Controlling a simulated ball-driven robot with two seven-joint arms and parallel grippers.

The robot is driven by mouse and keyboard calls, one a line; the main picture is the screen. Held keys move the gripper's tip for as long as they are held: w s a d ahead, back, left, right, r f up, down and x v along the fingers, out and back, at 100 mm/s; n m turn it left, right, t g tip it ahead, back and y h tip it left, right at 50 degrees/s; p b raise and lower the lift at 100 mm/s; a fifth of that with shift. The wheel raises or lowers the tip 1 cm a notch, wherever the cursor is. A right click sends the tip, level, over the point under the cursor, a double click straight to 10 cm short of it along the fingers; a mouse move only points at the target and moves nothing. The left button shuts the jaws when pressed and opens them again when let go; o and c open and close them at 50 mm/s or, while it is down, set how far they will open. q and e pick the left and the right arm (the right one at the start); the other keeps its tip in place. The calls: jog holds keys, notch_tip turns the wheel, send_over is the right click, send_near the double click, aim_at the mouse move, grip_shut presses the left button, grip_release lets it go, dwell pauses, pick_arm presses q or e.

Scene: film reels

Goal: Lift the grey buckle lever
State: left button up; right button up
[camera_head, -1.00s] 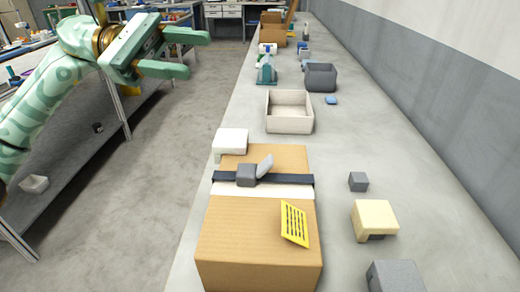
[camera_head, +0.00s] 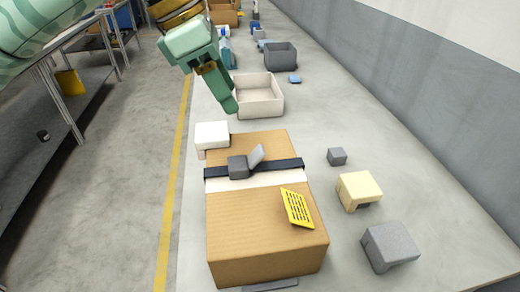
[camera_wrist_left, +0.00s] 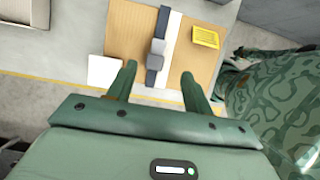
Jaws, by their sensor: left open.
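The brown cardboard box (camera_head: 265,230) lies on the bench with a dark strap (camera_head: 285,166) across a white band. A dark grey buckle (camera_head: 238,167) sits on the strap. Its lighter grey lever (camera_head: 256,155) stands tilted up beside it. The buckle also shows in the left wrist view (camera_wrist_left: 154,62). My left gripper (camera_head: 228,104) hangs above the bench, beyond the box and apart from the lever. In the left wrist view its two fingers (camera_wrist_left: 158,76) are spread and empty. My right gripper is not in view.
A white block (camera_head: 211,135) is at the box's far left corner. A yellow slotted card (camera_head: 297,208) lies on the box. A cream block (camera_head: 359,190) and grey blocks (camera_head: 390,246) (camera_head: 337,156) stand to the right. An open pale bin (camera_head: 261,83) is behind.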

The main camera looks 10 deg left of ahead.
aim_at(260, 149)
pick_arm(q)
jog(key=b+x, duration=0.4)
jog(key=x, duration=1)
jog(key=shift+w+d+f+b, duration=0.1)
jog(key=shift+d+f+b, duration=0.05)
jog(key=shift+f+b, duration=0.2)
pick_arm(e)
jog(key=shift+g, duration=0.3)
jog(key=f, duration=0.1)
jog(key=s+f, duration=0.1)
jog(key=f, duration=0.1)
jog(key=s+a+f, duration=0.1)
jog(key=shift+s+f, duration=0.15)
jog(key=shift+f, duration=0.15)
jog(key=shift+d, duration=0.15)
pick_arm(q)
jog(key=c, duration=1)
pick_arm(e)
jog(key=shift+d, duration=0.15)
